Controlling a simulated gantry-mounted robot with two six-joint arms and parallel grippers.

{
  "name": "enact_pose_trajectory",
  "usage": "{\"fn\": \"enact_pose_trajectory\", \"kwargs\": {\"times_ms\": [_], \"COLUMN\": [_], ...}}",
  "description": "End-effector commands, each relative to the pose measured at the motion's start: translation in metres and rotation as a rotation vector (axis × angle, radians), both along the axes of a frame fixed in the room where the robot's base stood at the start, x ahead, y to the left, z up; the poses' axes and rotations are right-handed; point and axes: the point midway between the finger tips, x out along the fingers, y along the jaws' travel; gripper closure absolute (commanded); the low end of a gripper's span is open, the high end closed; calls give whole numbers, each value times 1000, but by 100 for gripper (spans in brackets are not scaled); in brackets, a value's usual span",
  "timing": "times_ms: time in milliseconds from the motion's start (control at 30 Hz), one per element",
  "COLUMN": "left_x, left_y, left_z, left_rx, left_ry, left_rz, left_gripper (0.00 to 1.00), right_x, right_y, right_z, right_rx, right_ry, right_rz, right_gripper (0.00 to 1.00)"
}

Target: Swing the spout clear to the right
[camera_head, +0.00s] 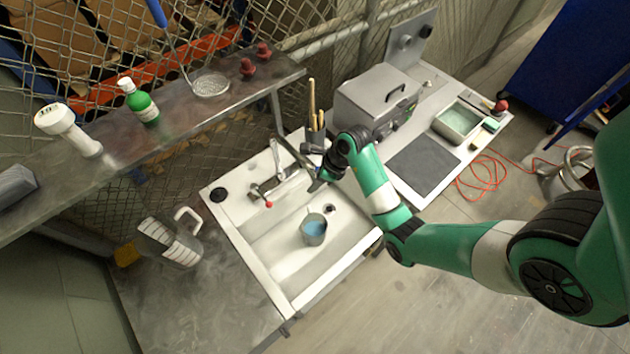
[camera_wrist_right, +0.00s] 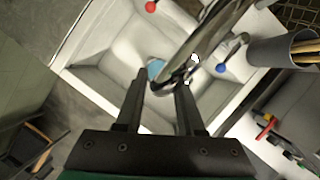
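The curved metal spout (camera_head: 291,154) rises from the tap at the back of the white sink (camera_head: 262,247) and arches forward over the basin. In the right wrist view the spout (camera_wrist_right: 208,38) crosses from upper right, and its dark end lies close to my right finger there. My right gripper (camera_head: 317,182) is at the spout's outer end; its two fingers (camera_wrist_right: 160,92) stand apart. I cannot tell whether they touch the spout. The tap has a red knob (camera_wrist_right: 151,6) and a blue knob (camera_wrist_right: 221,68). My left gripper is out of view.
A grey pot with blue contents (camera_head: 313,230) stands in the basin below the spout. A holder with upright tools (camera_wrist_right: 284,51) stands behind the sink to the right. A grey lidded box (camera_head: 375,101) is farther right. A jug (camera_head: 170,241) stands left of the sink.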

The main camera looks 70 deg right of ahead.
Motion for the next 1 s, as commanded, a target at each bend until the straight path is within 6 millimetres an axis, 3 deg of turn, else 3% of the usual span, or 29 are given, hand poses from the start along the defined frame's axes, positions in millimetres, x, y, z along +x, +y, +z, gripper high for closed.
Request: {"fn": "enact_pose_trajectory", "kwargs": {"times_ms": [33,200,1000], "left_x": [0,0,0], "left_y": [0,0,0], "left_z": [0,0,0], "left_rx": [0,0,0], "left_ry": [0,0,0], "left_rz": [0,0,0], "left_gripper": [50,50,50], "right_x": [0,0,0], "right_y": [0,0,0], "right_z": [0,0,0], "right_rx": [0,0,-1], "right_ry": [0,0,0], "right_rz": [0,0,1], "right_gripper": [74,100,100]}}
